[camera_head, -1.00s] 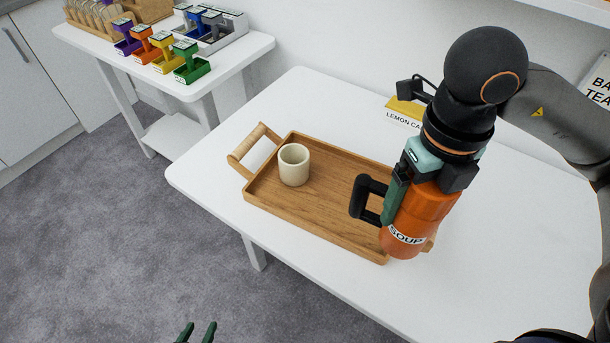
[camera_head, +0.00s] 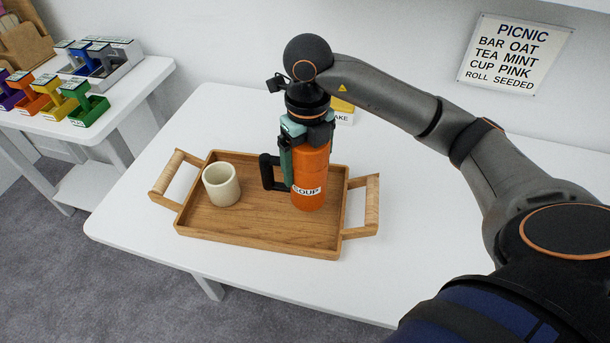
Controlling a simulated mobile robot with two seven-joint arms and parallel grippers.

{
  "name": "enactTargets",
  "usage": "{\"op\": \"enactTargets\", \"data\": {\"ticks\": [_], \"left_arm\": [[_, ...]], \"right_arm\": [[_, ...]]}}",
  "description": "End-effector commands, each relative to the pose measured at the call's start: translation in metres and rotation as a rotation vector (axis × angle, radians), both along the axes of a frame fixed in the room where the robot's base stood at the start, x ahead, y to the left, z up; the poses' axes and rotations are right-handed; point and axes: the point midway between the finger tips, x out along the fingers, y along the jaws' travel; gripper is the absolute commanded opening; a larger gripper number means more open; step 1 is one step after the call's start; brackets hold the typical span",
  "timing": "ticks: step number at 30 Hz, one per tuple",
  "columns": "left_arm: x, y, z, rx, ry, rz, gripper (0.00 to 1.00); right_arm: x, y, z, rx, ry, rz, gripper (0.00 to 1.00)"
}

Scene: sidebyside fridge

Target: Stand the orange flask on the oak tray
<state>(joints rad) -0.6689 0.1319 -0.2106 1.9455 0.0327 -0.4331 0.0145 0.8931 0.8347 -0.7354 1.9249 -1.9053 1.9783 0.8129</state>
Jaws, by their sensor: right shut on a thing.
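The orange flask (camera_head: 311,172) has a black side handle and a white label reading SOUP. It is upright over the right part of the oak tray (camera_head: 240,233); I cannot tell whether its base touches the tray floor. My right gripper (camera_head: 306,132) is shut on the flask's upper part from above. The tray lies on the white table with a wooden handle at each end. A cream cup (camera_head: 221,185) stands in the tray's left part, apart from the flask. My left gripper is not in view.
A side table at the left holds several coloured holders, the green one (camera_head: 89,108) nearest. A yellow LEMON CAKE item (camera_head: 342,106) is partly hidden behind my right gripper. A PICNIC sign (camera_head: 514,54) hangs on the wall. The table's right side is clear.

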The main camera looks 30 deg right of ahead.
Motion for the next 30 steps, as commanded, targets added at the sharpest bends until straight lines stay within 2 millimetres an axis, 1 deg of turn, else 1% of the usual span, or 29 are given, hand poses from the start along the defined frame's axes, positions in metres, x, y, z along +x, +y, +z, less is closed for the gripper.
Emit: {"op": "enactTargets", "data": {"ticks": [5,6,10,12,20,23,24,26,30], "left_arm": [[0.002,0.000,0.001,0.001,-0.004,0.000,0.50],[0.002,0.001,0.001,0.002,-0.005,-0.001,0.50],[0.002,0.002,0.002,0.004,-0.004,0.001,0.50],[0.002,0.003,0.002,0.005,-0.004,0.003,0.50],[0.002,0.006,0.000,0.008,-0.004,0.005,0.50],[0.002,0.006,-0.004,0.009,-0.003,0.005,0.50],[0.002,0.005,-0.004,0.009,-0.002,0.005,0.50],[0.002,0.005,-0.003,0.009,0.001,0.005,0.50],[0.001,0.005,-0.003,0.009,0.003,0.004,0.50]], "right_arm": [[0.007,-0.002,-0.008,0.000,0.000,-0.001,0.08],[0.010,-0.003,-0.012,0.000,0.000,-0.001,0.08],[0.009,-0.003,-0.033,-0.001,0.002,0.000,0.08],[0.009,-0.003,-0.040,-0.001,0.000,0.001,0.08],[0.010,-0.003,-0.042,-0.001,-0.003,0.001,0.08],[0.010,-0.003,-0.045,-0.001,-0.003,0.000,0.08],[0.010,-0.003,-0.046,-0.001,-0.002,0.001,0.92],[0.010,-0.003,-0.045,-0.001,-0.001,0.000,0.99],[0.009,-0.003,-0.045,-0.001,-0.001,0.000,1.00]]}}
